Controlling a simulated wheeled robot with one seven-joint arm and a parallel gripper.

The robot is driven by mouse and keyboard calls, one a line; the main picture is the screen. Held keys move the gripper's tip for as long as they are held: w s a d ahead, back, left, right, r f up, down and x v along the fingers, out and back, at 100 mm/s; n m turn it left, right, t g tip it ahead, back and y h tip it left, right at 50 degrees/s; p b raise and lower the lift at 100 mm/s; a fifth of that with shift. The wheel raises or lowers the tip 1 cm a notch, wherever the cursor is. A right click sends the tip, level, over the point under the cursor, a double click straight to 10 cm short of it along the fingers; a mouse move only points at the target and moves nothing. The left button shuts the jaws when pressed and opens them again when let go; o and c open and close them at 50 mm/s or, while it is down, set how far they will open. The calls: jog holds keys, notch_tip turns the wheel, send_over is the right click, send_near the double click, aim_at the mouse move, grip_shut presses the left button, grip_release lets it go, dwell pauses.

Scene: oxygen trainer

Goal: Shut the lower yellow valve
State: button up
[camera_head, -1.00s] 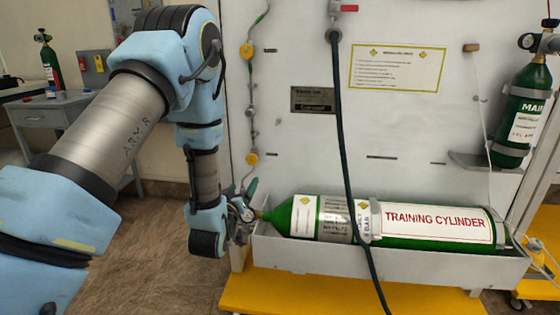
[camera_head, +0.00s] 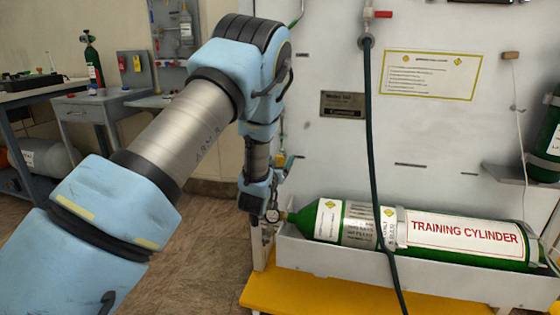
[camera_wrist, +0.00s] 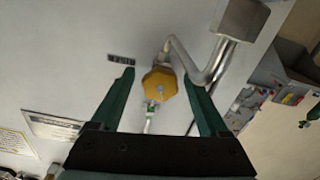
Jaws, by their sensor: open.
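In the wrist view, a yellow valve knob (camera_wrist: 160,84) on a bent grey pipe lies between the two dark green fingers of my gripper (camera_wrist: 158,76). The fingers are open, with a visible gap on each side of the knob. The knob sits close to the fingertip ends; its depth between them is hard to tell. Which of the yellow valves this is, I cannot tell for sure. In the head view, my gripper (camera_head: 290,165) is small and partly hidden by my wrist, left of the panel's green hose.
A green hose (camera_head: 372,130) hangs down the panel. In the wrist view, a metal block (camera_wrist: 243,18) ends the pipe.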

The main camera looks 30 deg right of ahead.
jog(key=shift+w+d, duration=0.2)
jog(key=shift+w, duration=0.05)
jog(key=shift+c, duration=0.3)
grip_shut()
